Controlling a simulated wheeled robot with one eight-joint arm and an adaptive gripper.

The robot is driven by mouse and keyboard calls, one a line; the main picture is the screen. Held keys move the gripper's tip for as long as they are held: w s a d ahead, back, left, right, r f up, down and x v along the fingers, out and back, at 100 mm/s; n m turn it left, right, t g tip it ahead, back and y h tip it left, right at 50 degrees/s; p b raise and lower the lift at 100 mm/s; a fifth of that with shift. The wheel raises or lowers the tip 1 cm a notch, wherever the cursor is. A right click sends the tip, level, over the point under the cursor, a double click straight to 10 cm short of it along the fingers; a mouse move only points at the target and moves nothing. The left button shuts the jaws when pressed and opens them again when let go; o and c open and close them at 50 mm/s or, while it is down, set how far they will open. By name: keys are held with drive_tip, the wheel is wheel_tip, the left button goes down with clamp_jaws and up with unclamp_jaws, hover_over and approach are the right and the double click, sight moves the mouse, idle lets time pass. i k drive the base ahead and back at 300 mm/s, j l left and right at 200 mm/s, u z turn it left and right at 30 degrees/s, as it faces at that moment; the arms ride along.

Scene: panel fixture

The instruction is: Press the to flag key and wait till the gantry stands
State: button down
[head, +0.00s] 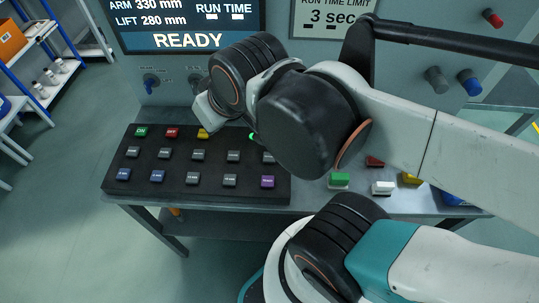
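A black sloping key panel (113,191) sits on the bench, with rows of small square keys. Its top row shows a green key (141,131), a red key (172,132) and a yellow key (203,133). Grey keys fill the middle, two blue keys (140,175) are at lower left and a purple key (267,182) is at lower right. The legends are too small to read, so I cannot tell which is the to flag key. My arm reaches over the panel's top right and hides keys there. My gripper's fingers are hidden behind my wrist joints. No gantry is recognisable.
A display (188,25) reads READY, ARM 330 mm and LIFT 280 mm. A sign (333,17) gives a run time limit of 3 sec. Coloured blocks (383,188) lie right of the panel. A green light (252,136) glows beside my wrist. Knobs (150,81) project behind the panel.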

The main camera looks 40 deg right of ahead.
sight(267, 158)
drive_tip(key=k+j+z, duration=0.3)
drive_tip(key=z, duration=0.2)
drive_tip(key=k+j+z, duration=0.15)
drive_tip(key=k+z, duration=0.35)
drive_tip(key=i, duration=0.1)
